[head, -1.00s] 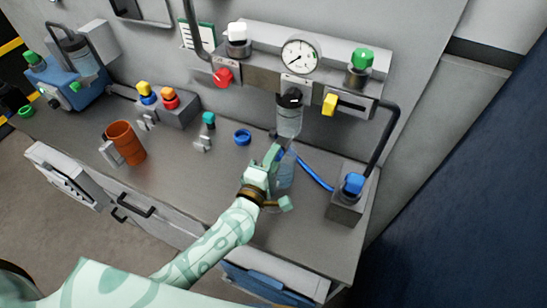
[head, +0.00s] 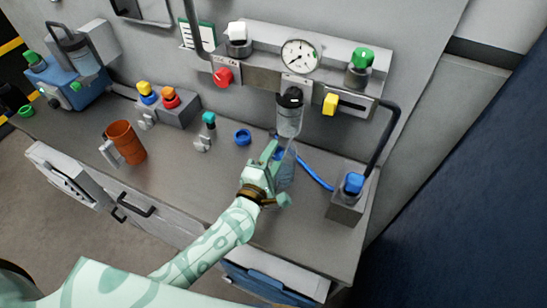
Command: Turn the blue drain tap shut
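A blue knob (head: 354,183) sits on top of a grey block at the right end of the bench, with a blue hose (head: 315,174) running from the block's side toward the middle. I cannot tell for sure that this knob is the drain tap. A clear bowl with a black top (head: 289,113) hangs below the gauge panel. A blue part there is mostly hidden. My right gripper is not in view.
A loose blue ring (head: 242,136) and a teal-topped fitting (head: 207,122) are left of my gripper. A brown cup (head: 127,142) stands farther left. A button box (head: 178,109) is behind. The front of the bench is mostly clear.

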